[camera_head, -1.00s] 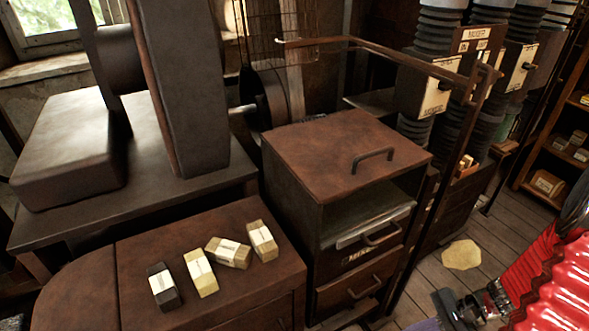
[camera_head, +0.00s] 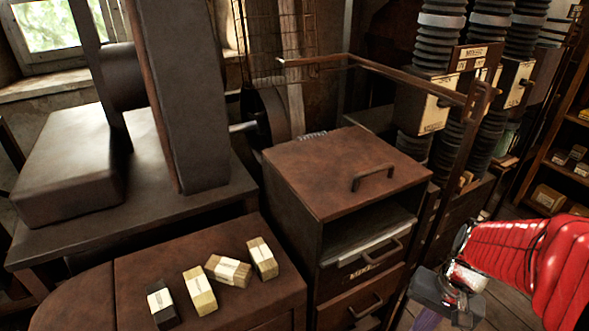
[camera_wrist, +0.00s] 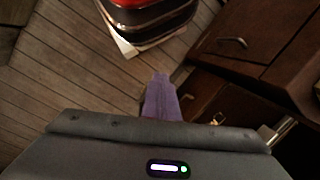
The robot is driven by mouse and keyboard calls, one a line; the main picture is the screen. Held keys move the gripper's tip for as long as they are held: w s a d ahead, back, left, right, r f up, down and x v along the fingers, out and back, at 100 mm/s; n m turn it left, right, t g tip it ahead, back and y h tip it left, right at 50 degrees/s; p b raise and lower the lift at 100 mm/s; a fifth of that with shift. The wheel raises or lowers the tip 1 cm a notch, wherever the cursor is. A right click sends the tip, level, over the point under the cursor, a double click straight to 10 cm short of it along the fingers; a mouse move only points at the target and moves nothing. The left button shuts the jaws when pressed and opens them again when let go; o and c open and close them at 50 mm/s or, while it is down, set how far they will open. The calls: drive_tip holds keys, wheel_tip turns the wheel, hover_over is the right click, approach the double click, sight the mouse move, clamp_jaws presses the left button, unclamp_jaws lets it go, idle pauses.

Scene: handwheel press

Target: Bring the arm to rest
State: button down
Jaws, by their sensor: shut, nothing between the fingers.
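My arm with its red ribbed sleeve reaches in from the right edge of the head view. My gripper (camera_head: 428,318) is at the lower right, in front of the drawer cabinet and apart from it. Its purple fingers are partly cut off by the bottom edge of the picture. In the wrist view my gripper (camera_wrist: 160,88) shows as a purple finger pair, shut, with nothing held, above the plank floor (camera_wrist: 60,75).
A brown cabinet (camera_head: 320,170) with a top handle and an open shelf stands mid-view. Several labelled blocks lie on the brown bench (camera_head: 130,250) at the left. Cabinet drawers (camera_wrist: 228,45) are close at the right in the wrist view.

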drive_tip(key=a+r+n+t+h, duration=0.2)
drive_tip(key=a+r+n+t, duration=0.4)
drive_tip(key=a+r, duration=0.4)
wheel_tip(320, 180, up, 6)
drive_tip(key=shift+s+a+f+n, duration=0.15)
drive_tip(key=shift+s+f+n, duration=0.05)
drive_tip(key=shift+s+n, duration=0.1)
idle(0.9)
